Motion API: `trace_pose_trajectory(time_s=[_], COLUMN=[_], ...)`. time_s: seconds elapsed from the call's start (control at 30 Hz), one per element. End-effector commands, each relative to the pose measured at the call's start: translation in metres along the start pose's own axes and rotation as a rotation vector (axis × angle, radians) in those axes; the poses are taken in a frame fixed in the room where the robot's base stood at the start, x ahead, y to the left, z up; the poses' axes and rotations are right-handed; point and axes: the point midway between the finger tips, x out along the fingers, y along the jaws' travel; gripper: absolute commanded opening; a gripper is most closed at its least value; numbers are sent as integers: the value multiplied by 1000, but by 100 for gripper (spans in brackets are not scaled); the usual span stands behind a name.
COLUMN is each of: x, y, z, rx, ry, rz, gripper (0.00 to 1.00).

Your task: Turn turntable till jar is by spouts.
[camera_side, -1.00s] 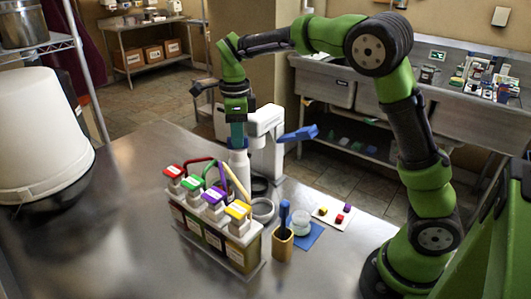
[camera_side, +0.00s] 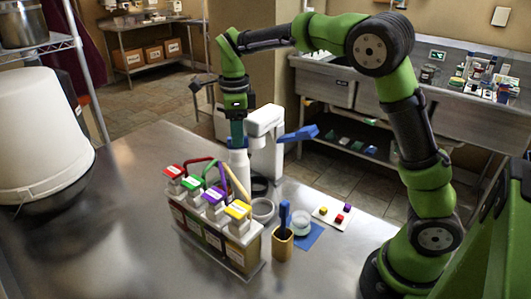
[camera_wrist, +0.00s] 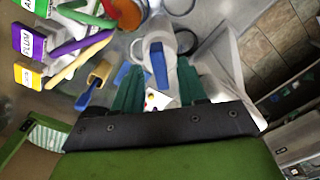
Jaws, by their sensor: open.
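My gripper (camera_side: 237,138) points down above a white bottle-shaped piece (camera_side: 239,163) beside a white stand with a blue lever (camera_side: 298,134). In the wrist view my gripper (camera_wrist: 158,82) is open, with its teal fingers apart. The blue bar (camera_wrist: 159,65) and a white round piece (camera_wrist: 158,45) appear between or just beyond them; contact cannot be told. A rack (camera_side: 215,235) holds several containers with red, green, purple and yellow tops. A small clear jar (camera_side: 301,226) stands on a blue mat (camera_side: 309,238).
A wooden cup (camera_side: 282,244) with a blue-handled tool stands right of the rack. A white card (camera_side: 332,216) carries small coloured blocks. A large white bucket (camera_side: 40,135) stands at left; the metal table (camera_side: 125,225) between is clear.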

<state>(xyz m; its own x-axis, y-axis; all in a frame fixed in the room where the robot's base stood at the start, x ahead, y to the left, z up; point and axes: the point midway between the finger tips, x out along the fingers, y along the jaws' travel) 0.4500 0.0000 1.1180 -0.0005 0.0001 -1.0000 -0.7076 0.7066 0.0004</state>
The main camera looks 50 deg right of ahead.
Motion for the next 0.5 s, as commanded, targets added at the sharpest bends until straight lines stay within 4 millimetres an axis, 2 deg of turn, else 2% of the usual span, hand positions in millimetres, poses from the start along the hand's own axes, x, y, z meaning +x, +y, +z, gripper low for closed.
trace_pose_trajectory(time_s=[0.5], x=[-117], y=[-2], z=[0], rx=[2], ry=[-1], rz=[-7], gripper=[42])
